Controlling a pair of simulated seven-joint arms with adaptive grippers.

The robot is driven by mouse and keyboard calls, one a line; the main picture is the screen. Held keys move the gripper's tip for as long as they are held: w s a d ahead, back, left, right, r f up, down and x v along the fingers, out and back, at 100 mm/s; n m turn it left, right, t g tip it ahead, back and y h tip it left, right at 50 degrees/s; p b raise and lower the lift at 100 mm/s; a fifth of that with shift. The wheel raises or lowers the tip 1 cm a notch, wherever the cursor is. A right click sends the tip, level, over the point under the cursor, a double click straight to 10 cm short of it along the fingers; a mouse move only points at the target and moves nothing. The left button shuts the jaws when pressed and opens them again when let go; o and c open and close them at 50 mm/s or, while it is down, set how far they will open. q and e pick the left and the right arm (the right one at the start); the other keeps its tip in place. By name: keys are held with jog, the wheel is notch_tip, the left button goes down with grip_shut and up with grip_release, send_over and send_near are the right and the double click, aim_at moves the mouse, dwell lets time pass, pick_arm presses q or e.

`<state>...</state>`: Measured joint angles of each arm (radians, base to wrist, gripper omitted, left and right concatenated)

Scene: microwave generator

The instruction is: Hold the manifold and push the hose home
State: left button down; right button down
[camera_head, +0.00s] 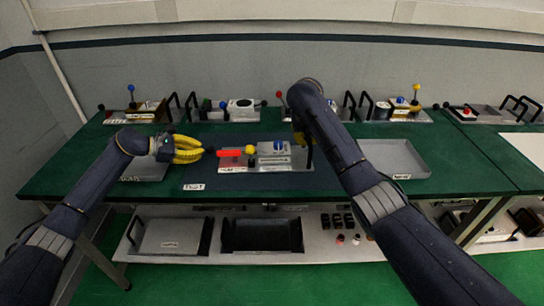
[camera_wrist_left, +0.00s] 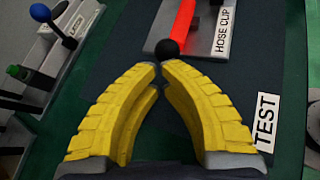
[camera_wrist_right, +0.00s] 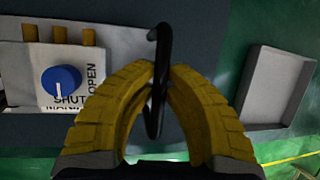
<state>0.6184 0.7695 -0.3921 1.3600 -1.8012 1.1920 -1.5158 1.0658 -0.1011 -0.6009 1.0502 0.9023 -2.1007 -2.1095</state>
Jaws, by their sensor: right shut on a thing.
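The manifold (camera_wrist_right: 62,78) is a pale block with a blue knob, brass-coloured stubs and SHUT and OPEN lettering. In the head view the manifold (camera_head: 272,149) sits on a grey plate at the middle of the bench. My right gripper (camera_wrist_right: 160,72) is shut on a thin black upright handle (camera_wrist_right: 158,100) beside it; my arm hides most of this in the head view. The red hose (camera_head: 230,153) lies left of the manifold on the HOSE CLIP plate (camera_wrist_left: 222,40), with a black ball (camera_wrist_left: 167,49) at its near end. My left gripper (camera_wrist_left: 161,68) is shut, its fingertips right at the ball.
A grey tray (camera_head: 395,160) is right of my right arm. A TEST label (camera_head: 193,187) lies on the dark mat's front edge. Several lever and knob fixtures (camera_head: 243,108) line the back of the green bench. Trays (camera_head: 170,236) stand on the shelf below.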

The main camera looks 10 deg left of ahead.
pick_arm(q)
jog(key=shift+d, duration=0.25)
pick_arm(e)
jog(key=shift+f, duration=0.1)
pick_arm(q)
jog(key=shift+w+d, duration=0.1)
jog(key=shift+d, duration=0.35)
